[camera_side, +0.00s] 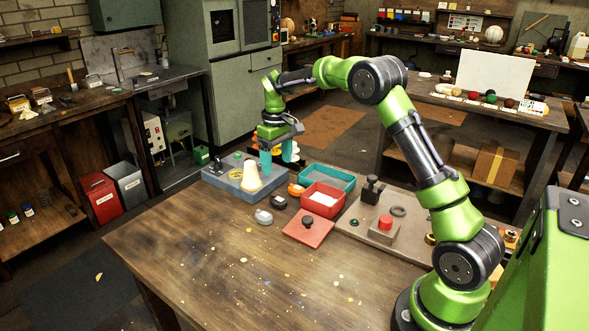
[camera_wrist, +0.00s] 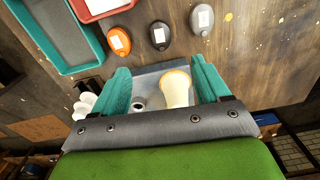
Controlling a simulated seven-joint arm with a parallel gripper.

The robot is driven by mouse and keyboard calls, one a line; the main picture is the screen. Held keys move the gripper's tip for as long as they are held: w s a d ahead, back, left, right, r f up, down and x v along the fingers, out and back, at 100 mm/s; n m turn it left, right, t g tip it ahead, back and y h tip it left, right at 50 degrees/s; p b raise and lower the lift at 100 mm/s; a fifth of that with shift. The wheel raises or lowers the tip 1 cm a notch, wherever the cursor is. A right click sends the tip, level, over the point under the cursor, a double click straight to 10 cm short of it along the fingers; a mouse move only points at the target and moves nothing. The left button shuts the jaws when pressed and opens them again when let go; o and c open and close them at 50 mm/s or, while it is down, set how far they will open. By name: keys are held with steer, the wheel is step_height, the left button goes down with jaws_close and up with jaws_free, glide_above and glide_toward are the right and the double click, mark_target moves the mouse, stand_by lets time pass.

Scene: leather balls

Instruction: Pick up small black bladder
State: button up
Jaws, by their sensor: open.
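A small black bladder (camera_side: 279,202) with a pale label lies on the table, between an orange one (camera_side: 296,189) and a grey one (camera_side: 264,216). In the wrist view the black bladder (camera_wrist: 159,35) lies just beyond my fingertips, with the orange one (camera_wrist: 119,40) to its left and the grey one (camera_wrist: 202,19) to its right. My gripper (camera_side: 277,158) has teal fingers, open and empty, and is raised over the back of the table. In the wrist view my gripper (camera_wrist: 160,66) frames part of a blue-grey tray.
The blue-grey tray (camera_side: 222,180) holds a cream cone-like object (camera_side: 251,176). A teal tray (camera_side: 343,179), a red bin (camera_side: 305,202) and a red lid (camera_side: 300,236) with a dark knob stand near the bladders. The front left of the table is mostly clear.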

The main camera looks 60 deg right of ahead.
mark_target(278, 199)
step_height(278, 199, down, 13)
steer(key=shift+r, duration=0.15)
stand_by(0.4)
steer(key=shift+c, duration=0.2)
steer(key=c, duration=1.1)
steer(key=shift+r, duration=0.1)
